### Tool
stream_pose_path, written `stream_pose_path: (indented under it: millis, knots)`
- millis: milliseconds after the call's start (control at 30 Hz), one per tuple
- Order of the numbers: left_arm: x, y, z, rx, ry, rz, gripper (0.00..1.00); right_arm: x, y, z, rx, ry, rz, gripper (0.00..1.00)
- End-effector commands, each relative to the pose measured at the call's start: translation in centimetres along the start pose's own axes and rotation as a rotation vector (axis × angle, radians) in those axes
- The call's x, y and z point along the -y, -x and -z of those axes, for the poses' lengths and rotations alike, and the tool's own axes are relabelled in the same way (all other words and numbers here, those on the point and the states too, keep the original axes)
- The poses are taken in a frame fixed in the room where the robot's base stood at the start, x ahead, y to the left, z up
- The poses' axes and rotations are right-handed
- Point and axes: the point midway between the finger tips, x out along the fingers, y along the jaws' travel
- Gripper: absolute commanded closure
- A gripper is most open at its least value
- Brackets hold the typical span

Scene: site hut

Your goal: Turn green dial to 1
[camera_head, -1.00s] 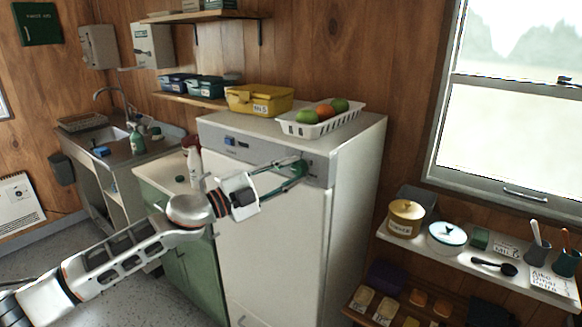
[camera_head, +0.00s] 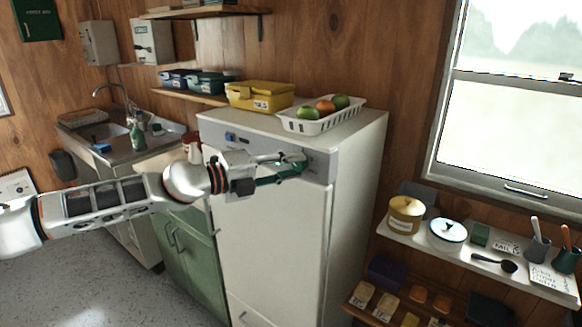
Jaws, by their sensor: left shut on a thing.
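The white fridge (camera_head: 270,240) stands in the middle of the view with a grey control strip (camera_head: 240,141) along its top front. My left gripper (camera_head: 299,164) is at the right part of that strip, its fingers shut on a small green thing that appears to be the green dial (camera_head: 301,167). The fingers hide most of the dial, so its marks and its setting cannot be read. A small blue control (camera_head: 230,137) sits at the left of the strip. My right gripper is not in view.
A yellow box (camera_head: 260,95) and a white basket of fruit (camera_head: 318,122) stand on the fridge top. A green cabinet (camera_head: 190,255) and a sink (camera_head: 110,135) are at left. A shelf with a yellow pot (camera_head: 405,214) is at right.

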Motion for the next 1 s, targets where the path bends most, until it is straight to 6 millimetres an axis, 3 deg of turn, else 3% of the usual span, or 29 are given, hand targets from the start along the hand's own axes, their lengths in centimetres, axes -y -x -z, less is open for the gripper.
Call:
stream_pose_path:
  millis: [433,467,500,533,867,1000]
  knots:
    - [-0.1,0.0,0.1,-0.001,-0.008,-0.005,0.96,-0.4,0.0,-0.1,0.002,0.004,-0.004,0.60]
    - [-0.1,0.0,0.1,-0.001,-0.008,-0.005,0.72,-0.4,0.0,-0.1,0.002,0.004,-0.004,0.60]
    - [-0.1,0.0,0.1,-0.001,-0.008,-0.005,0.62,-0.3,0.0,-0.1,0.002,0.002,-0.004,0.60]
    - [-0.1,0.0,0.1,-0.001,-0.008,-0.005,0.58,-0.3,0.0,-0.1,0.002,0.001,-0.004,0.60]
    - [0.0,0.1,0.0,-0.001,-0.008,-0.004,0.58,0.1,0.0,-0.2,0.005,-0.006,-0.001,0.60]
    - [0.0,1.1,-0.1,0.001,-0.008,-0.004,0.58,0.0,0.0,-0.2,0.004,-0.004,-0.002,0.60]
